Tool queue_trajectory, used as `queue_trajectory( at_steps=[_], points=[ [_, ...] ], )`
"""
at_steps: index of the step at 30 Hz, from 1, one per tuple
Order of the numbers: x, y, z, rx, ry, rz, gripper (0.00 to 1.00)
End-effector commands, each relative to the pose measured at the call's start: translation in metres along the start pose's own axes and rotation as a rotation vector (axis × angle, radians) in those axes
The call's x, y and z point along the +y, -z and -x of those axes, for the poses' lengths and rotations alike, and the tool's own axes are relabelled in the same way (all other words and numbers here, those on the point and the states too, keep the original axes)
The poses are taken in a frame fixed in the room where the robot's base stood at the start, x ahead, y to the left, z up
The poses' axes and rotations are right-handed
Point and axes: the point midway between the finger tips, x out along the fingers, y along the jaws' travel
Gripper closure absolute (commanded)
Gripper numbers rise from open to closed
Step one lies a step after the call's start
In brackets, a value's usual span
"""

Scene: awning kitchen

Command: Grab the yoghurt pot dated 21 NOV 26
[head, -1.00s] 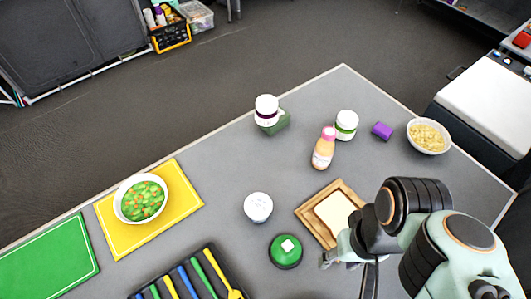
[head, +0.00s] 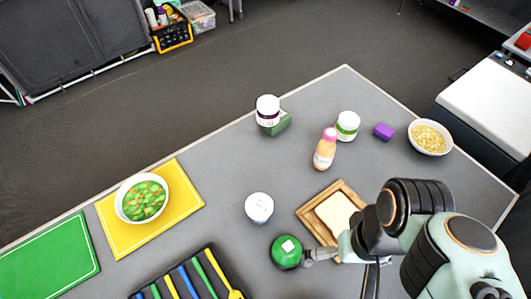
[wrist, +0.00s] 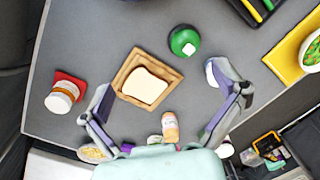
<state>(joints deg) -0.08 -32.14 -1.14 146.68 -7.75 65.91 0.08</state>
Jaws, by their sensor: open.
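Several white-lidded pots stand on the grey table. One pot (head: 259,208) shows its white lid near the middle in the head view. A purple-banded pot (head: 267,110) is by a green block at the back, and a green-banded pot (head: 347,125) is behind the peach bottle. In the wrist view, an orange-banded pot (wrist: 64,95) is by a red block at the left. No date is readable. My gripper (wrist: 162,78) is open and empty above the bread board. Its right finger partly covers a white pot. In the head view, a fingertip appears beside the green round item.
The bread board (head: 308,216), green round item (head: 284,254) and peach bottle (head: 324,153) are nearby. A purple block (head: 384,131) and pasta bowl (head: 430,138) are at the right. A vegetable bowl (head: 143,201) is on a yellow board at the left.

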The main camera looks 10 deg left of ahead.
Motion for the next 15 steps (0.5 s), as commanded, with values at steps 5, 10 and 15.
queue_trajectory(
  at_steps=[5, 10, 15],
  points=[
    [0.0, 0.001, 0.0, 0.006, 0.0, -0.02, 0.04],
    [0.004, 0.044, 0.014, 0.203, 0.001, -0.176, 0.04],
    [0.001, 0.118, 0.018, 0.327, 0.024, -0.3, 0.04]
  ],
)
